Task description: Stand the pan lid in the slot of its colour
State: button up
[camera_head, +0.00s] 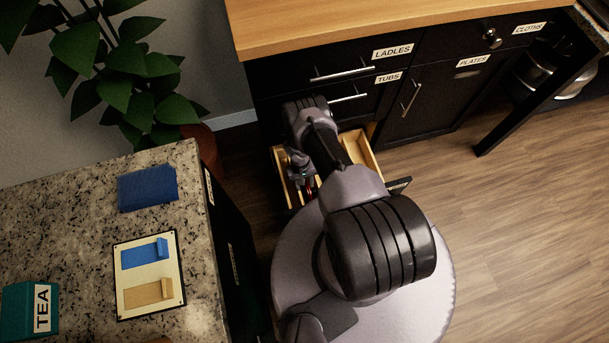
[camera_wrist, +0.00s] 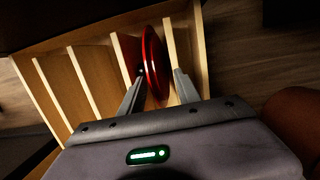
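The red pan lid (camera_wrist: 155,62) stands on edge in the open wooden drawer (camera_wrist: 88,40), between two upright dividers. In the wrist view my gripper (camera_wrist: 160,75) reaches down with one finger on each side of the lid. The fingers are spread, and a gap shows between the lid and the right finger. The left fingertip is close to the lid's other face; I cannot tell whether it touches. In the head view my arm covers much of the drawer (camera_head: 361,152), and only a little red shows by my gripper.
Several empty slots lie left of the lid. Cabinet fronts with labels stand behind the drawer. Floor at right is clear.

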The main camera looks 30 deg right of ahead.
notch_tip(320, 180, up, 17)
jog(key=w+p, duration=0.3)
jog(key=p, duration=0.5)
jog(key=shift+a, duration=0.1)
